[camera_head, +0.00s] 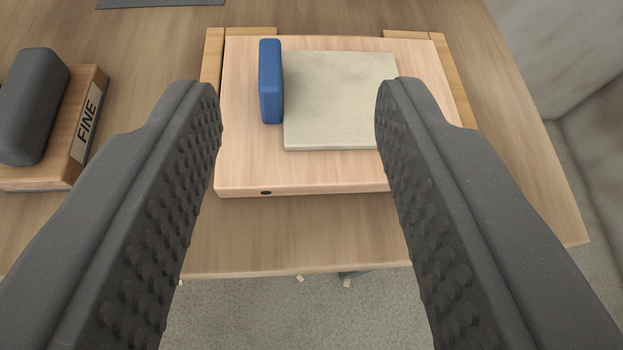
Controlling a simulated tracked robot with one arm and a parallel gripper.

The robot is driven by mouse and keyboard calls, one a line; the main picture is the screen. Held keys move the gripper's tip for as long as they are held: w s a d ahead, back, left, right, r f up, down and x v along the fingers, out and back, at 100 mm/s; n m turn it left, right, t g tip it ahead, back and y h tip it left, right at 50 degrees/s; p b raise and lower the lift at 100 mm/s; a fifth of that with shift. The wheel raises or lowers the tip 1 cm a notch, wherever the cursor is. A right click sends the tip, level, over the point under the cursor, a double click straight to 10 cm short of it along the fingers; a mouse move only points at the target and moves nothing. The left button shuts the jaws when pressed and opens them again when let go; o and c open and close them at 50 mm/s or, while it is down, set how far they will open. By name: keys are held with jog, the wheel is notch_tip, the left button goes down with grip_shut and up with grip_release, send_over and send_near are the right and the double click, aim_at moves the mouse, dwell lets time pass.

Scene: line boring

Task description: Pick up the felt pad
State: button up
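A pale grey-beige square pad, which looks like the felt pad (340,105), lies flat on a light wooden board (250,170) on the table. A blue upright block (270,82) stands along the pad's left edge; I cannot tell whether it is joined to the pad. My gripper (298,85) is open and empty, its two dark studded fingers reaching in from the lower corners. In the picture, the left fingertip is left of the blue block, and the right fingertip overlaps the pad's right edge. I cannot tell how high the fingers are above the board.
A wooden block labelled FINE (85,120) with a dark grey grip (33,105) sits at the left. Wooden strips (455,85) flank the board. A dark mat (160,2) shows at the top. The table's front edge (300,272) is close, with carpet below.

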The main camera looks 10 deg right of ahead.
send_near(270, 79)
jog(key=s+d, duration=0.1)
jog(key=s, duration=0.1)
jog(key=y, duration=0.1)
jog(key=b+x, duration=0.1)
jog(key=x, duration=0.7)
jog(key=b+x, duration=0.1)
jog(key=x, duration=0.4)
jog(key=shift+w+a+r+b, duration=0.1)
jog(key=shift+w+r+b, duration=0.2)
jog(key=shift+r+b, duration=0.05)
grip_shut()
